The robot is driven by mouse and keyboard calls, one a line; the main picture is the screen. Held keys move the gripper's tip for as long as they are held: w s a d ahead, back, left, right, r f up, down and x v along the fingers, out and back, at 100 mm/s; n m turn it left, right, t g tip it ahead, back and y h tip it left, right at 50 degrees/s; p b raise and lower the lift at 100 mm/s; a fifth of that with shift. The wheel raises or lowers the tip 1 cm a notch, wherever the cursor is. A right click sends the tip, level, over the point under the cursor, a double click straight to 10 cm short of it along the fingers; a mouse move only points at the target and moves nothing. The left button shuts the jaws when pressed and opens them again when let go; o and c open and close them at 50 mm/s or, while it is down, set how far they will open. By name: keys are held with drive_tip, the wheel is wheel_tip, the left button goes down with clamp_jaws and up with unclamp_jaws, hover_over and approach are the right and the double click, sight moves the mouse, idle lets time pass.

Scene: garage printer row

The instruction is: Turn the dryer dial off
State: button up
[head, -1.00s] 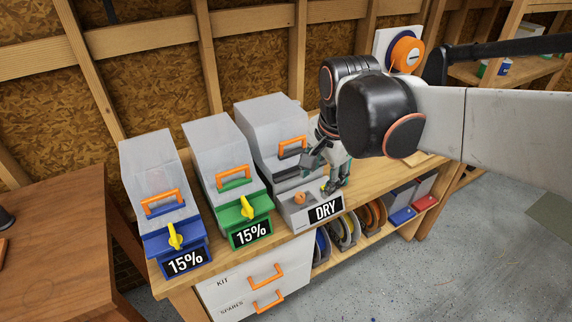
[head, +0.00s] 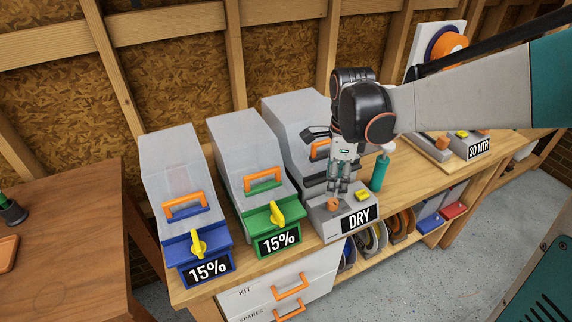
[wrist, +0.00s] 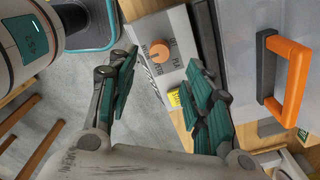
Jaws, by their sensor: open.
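The dryer's grey control box (head: 325,228) carries a DRY label (head: 359,220) and stands on the bench in front of the grey dryer (head: 293,118). Its orange dial (head: 333,204) is on the top face and also shows in the wrist view (wrist: 159,52), with printed marks beside it that are too blurred to read. A yellow button (head: 362,195) sits on the same face. My gripper (head: 338,193) points down close above the dial. In the wrist view my open gripper (wrist: 160,68) has its fingers spread on either side of the dial, with nothing held.
Two bins labelled 15%, one blue (head: 200,245) and one green (head: 271,218), with yellow levers stand left of the dryer. A teal bottle (head: 379,172) stands right of the control box. A 30 MTR box (head: 470,143) is farther right. Spools and drawers are below the bench.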

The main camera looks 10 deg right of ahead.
sight(333, 201)
wheel_tip(333, 201, down, 7)
drive_tip(key=shift+f+b, duration=0.15)
drive_tip(key=shift+b, duration=1)
drive_tip(key=shift+c, duration=0.2)
drive_tip(key=c, duration=1)
